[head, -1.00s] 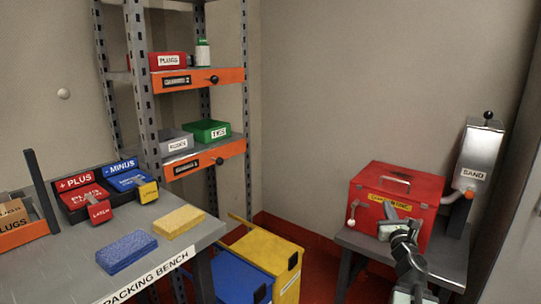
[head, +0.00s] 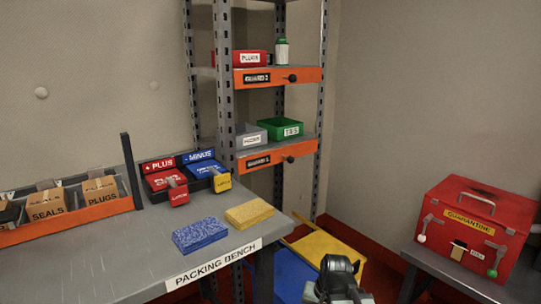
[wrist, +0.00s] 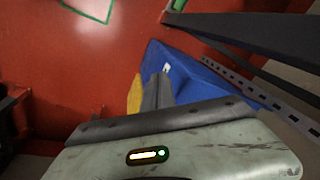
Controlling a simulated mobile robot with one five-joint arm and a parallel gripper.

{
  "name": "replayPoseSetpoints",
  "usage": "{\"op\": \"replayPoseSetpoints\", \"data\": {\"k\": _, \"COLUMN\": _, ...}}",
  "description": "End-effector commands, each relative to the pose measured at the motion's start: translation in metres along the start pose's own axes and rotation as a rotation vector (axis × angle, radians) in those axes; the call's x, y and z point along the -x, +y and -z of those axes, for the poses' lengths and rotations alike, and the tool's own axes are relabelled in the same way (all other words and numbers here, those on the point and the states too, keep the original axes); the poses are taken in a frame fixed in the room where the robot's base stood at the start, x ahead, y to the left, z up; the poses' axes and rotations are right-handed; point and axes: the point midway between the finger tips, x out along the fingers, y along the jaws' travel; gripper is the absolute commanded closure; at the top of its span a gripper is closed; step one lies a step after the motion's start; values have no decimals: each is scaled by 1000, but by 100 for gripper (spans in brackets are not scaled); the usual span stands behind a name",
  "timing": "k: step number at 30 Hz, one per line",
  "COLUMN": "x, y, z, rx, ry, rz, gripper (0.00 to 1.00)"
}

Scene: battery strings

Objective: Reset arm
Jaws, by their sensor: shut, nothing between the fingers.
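My gripper (wrist: 157,92) shows in the wrist view as dark grey fingers closed together, with nothing held. It points down over the red floor (wrist: 90,60), with a blue bin (wrist: 200,88) and a sliver of a yellow bin (wrist: 133,97) beyond it. In the head view the dark end of my arm (head: 340,275) is at the lower middle edge, in front of the yellow bin (head: 335,252) and right of the blue bin (head: 290,275); the fingertips cannot be made out there.
The packing bench (head: 110,265) on the left holds blue (head: 200,235) and yellow (head: 250,213) sponge-like blocks and plus and minus boxes. A shelf rack (head: 225,110) stands behind. The red quarantine box (head: 470,228) sits on a table at right. Open floor shows between.

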Motion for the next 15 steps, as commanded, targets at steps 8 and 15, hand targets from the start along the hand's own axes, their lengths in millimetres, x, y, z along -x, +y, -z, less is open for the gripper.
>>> {"op": "replayPoseSetpoints", "data": {"k": 8, "x": 56, "y": 35, "z": -23, "rx": 247, "ry": -146, "rz": -177, "gripper": 100}}
{"op": "replayPoseSetpoints", "data": {"k": 15, "x": 136, "y": 20, "z": -13, "rx": 245, "ry": -144, "rz": -175, "gripper": 100}}
